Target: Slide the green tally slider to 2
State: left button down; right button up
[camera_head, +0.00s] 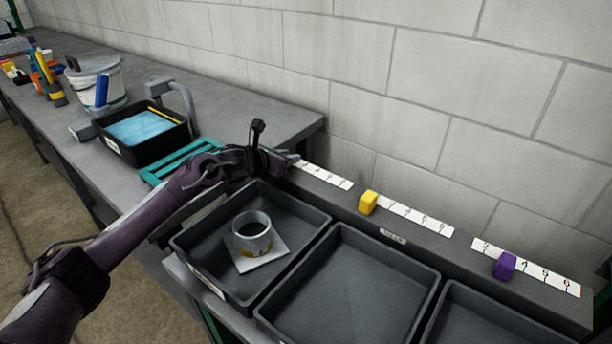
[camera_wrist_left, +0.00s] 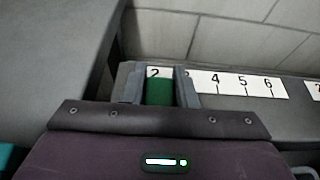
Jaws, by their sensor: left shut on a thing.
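The green tally slider (camera_wrist_left: 159,93) shows in the left wrist view between the two fingers of my left gripper (camera_wrist_left: 159,84), which is shut on it. It sits just below the 2 on its white number strip (camera_wrist_left: 240,83). The 3 is mostly hidden by the right finger; 4, 5 and 6 are clear. In the head view my left gripper (camera_head: 287,161) is at the left end of the grey rail, and the slider is hidden by it. The left strip (camera_head: 325,175) runs away to its right. My right gripper is not in view.
The rail (camera_head: 345,198) also carries a yellow slider (camera_head: 368,203) and a purple slider (camera_head: 504,265) with their own strips. Black trays stand in front; the left tray (camera_head: 188,247) holds a round collar (camera_head: 252,232). A block wall rises behind. A tray of blue sheets (camera_head: 143,128) stands left.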

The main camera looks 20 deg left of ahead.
pick_arm(q)
jog(key=shift+w+a+f, duration=0.1)
jog(key=shift+w+a, duration=0.05)
jog(key=shift+a, duration=0.25)
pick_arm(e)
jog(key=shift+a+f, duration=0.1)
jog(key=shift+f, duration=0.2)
pick_arm(q)
jog(key=c, duration=1.6)
grip_release()
jog(key=o, duration=0.4)
jog(key=shift+a, duration=0.15)
jog(key=shift+o, duration=0.2)
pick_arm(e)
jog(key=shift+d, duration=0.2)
